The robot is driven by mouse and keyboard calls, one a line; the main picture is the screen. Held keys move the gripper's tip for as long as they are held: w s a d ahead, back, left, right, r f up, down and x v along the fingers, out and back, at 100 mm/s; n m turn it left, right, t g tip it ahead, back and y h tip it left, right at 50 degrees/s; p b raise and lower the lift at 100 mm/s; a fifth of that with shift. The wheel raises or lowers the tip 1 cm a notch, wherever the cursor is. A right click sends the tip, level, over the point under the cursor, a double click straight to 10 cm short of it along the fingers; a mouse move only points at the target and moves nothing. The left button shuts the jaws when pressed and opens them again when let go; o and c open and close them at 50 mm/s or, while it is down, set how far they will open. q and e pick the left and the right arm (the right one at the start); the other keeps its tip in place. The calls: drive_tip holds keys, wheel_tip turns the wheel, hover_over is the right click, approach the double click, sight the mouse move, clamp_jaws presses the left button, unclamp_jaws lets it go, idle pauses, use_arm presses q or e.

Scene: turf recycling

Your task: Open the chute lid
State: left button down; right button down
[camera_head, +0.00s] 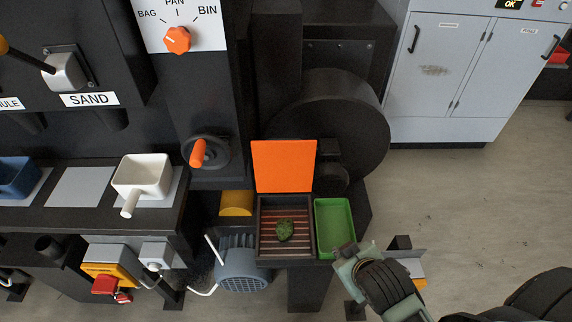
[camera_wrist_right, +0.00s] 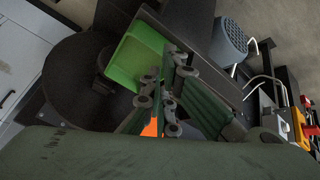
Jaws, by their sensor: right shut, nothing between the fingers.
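The orange chute lid (camera_head: 283,166) stands raised at the back edge of the dark chute box (camera_head: 262,232), so the box is open at the top. A green clump (camera_head: 285,230) lies on the reddish slats inside. My right gripper (camera_head: 346,252) is at the front right of the box, beside the green tray's near end, apart from the lid. In the right wrist view its fingers (camera_wrist_right: 166,100) are shut and empty, with a small patch of orange (camera_wrist_right: 151,127) showing behind them. My left gripper is not in view.
The green tray (camera_head: 334,228) sits right of the chute box and also shows in the wrist view (camera_wrist_right: 140,62). A motor (camera_head: 242,272) is at the front left. A white scoop (camera_head: 142,178) rests on the left shelf. Open floor lies to the right.

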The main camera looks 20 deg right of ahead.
drive_tip(key=w+d+r+n+t, duration=0.4)
drive_tip(key=w+r+n+t, duration=0.5)
drive_tip(key=w, duration=0.3)
drive_tip(key=w+a+r+n+t+y, duration=0.1)
drive_tip(key=a+r+n+t+y, duration=0.15)
drive_tip(key=a+n+y, duration=0.2)
drive_tip(key=n+g+y+p, duration=0.2)
drive_tip(key=n+y+p, duration=0.3)
drive_tip(key=n+y, duration=0.15)
hover_over(286, 166)
drive_tip(key=s+a, duration=0.1)
drive_tip(key=s, duration=0.4)
drive_tip(key=shift+h, duration=0.5)
drive_tip(key=shift+w+a+f+n+b, duration=0.1)
drive_tip(key=shift+w+a+n+b, duration=0.1)
drive_tip(key=shift+n+b, duration=0.15)
drive_tip(key=shift+s, duration=0.1)
